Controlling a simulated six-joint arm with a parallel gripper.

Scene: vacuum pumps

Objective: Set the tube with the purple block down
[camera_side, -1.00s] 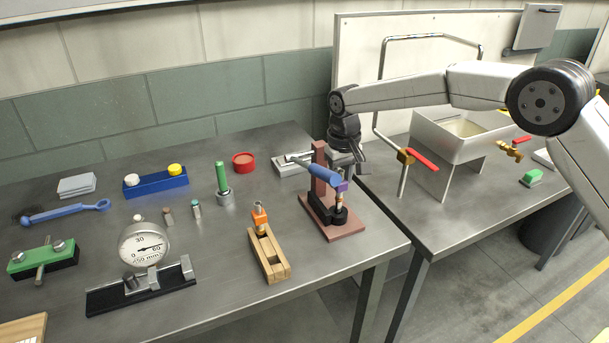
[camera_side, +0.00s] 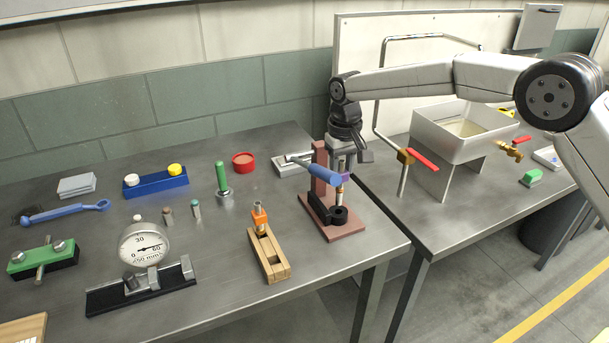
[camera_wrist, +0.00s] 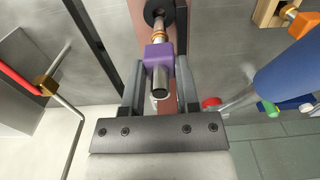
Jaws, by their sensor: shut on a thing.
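The tube with the purple block shows in the wrist view: the purple block (camera_wrist: 158,55) lies between my fingers, with a metal tube end on the near side and a copper-coloured end on the far side. My gripper (camera_wrist: 160,78) is shut on it. In the side view my gripper (camera_side: 344,170) is above the red-brown press stand (camera_side: 325,234), and only a sliver of purple shows behind the blue lever handle (camera_side: 324,175). The tube's copper end points down at the black ring (camera_side: 340,214) on the stand; I cannot tell whether it touches.
The blue lever handle is close beside my gripper. A wooden holder (camera_side: 269,258) with an orange-block tube (camera_side: 259,217) stands to the left. A white basin (camera_side: 462,135) and a red-handled valve (camera_side: 421,159) are to the right. Bench between holder and gauge (camera_side: 144,246) is clear.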

